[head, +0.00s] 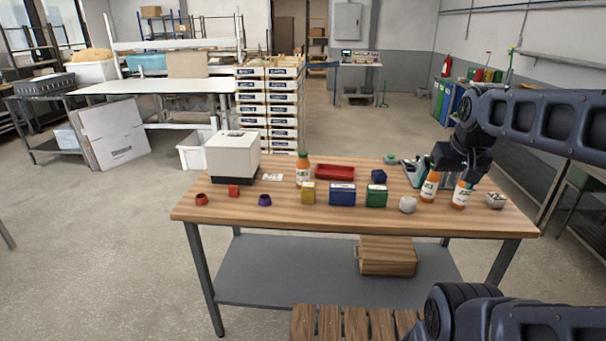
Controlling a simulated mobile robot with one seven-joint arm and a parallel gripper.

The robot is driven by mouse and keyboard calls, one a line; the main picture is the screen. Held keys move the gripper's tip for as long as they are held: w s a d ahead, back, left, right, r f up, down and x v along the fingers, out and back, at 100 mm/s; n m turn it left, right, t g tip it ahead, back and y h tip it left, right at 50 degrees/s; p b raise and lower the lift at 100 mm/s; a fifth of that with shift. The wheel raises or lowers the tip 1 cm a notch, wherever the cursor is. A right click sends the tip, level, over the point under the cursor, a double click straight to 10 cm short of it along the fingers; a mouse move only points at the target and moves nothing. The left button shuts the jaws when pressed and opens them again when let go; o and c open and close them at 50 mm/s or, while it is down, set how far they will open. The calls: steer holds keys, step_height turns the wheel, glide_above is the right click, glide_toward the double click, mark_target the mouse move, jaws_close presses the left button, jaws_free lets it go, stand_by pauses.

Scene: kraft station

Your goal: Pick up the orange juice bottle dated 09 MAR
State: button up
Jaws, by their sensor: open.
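Three orange juice bottles with green-and-white labels stand upright on the wooden table (240,208). One bottle (302,172) is left of centre toward the back. Two more stand close together at the right: a left one (429,189) and a right one (460,195). The printed dates are too small to read, so I cannot tell which is 09 MAR. My gripper (450,172) is open at the tops of the two right bottles and partly overlaps them in view. I cannot tell whether it touches either.
Yellow (308,192), blue (342,194) and green (376,196) boxes stand along the middle. A red tray (335,172) lies behind them. A white ball-like object (407,204) is left of the right bottles. A white machine (232,155) stands at the left.

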steer(key=c, duration=0.5)
